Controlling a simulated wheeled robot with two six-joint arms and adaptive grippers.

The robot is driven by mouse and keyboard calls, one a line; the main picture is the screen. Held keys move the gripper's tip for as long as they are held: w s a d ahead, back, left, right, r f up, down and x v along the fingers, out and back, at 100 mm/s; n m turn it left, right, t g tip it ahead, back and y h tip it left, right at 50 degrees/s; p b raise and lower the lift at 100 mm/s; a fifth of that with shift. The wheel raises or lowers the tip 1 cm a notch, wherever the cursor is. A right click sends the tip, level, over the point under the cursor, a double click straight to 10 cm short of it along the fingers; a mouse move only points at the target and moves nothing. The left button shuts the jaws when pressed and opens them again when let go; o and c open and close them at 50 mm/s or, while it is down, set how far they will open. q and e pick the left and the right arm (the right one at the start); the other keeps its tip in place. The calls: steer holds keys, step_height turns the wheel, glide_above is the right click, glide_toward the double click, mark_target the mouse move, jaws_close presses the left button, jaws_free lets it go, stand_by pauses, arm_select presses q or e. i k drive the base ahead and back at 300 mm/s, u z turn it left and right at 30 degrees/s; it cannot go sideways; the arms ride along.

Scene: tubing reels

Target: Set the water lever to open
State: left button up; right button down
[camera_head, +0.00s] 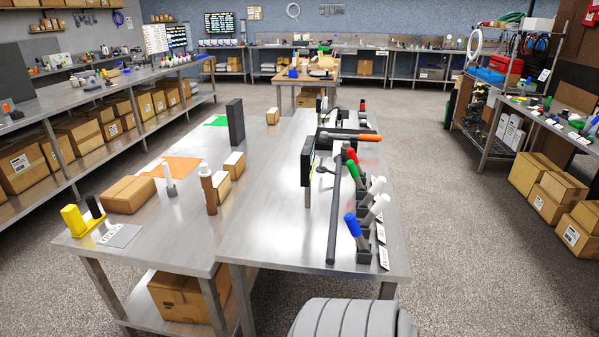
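A row of levers stands along the right part of the near metal table (285,250). The nearest lever has a blue handle (351,224) that leans up and to the left. Two levers with white handles, a nearer one (381,203) and a farther one (376,186), lean up and to the right. A green handle (354,169) and a red handle (352,154) lean up and to the left behind them. White labels (383,258) lie at the right of the lever bases. Their print is too small to read, so I cannot tell which lever is water. Neither gripper is in view.
A long dark bar (333,215) lies left of the levers. A dark upright panel (307,161) and an orange-handled tool (352,137) stand or lie beyond. Cardboard boxes (129,194) and a brown bottle (208,188) occupy the left table. The table's front middle is clear.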

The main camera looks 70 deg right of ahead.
mark_target(353, 223)
steer(key=i, duration=1.85)
steer(key=z, duration=3.4)
steer(key=i, duration=0.7)
steer(key=z, duration=1.7)
